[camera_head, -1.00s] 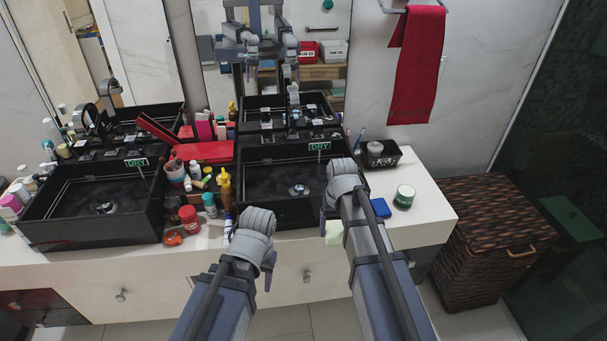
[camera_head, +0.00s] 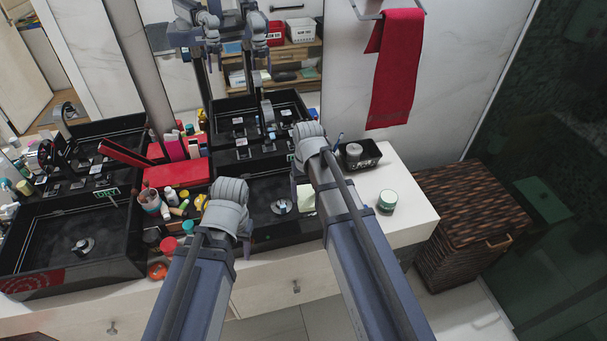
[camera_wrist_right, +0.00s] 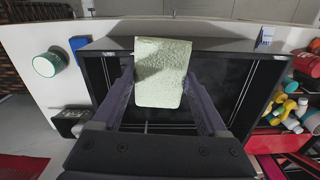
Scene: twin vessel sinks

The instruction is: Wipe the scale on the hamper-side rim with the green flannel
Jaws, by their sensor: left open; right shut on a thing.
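My right gripper (camera_head: 299,190) is shut on the pale green flannel (camera_head: 307,197). It holds the flannel over the right black sink (camera_head: 290,238). In the right wrist view, the flannel (camera_wrist_right: 162,75) hangs between the two fingers, across the sink's front rim (camera_wrist_right: 210,45) and dark basin; I cannot tell whether it touches. The hamper-side rim is partly hidden by my right arm in the head view. I cannot make out scale on it. My left gripper (camera_head: 244,243) is open, with no object visible in it, by the right sink's front left corner.
The wicker hamper (camera_head: 465,225) stands right of the counter. Bottles and a red box (camera_head: 176,173) crowd between the sinks. The left sink (camera_head: 70,250) carries a DRY label.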

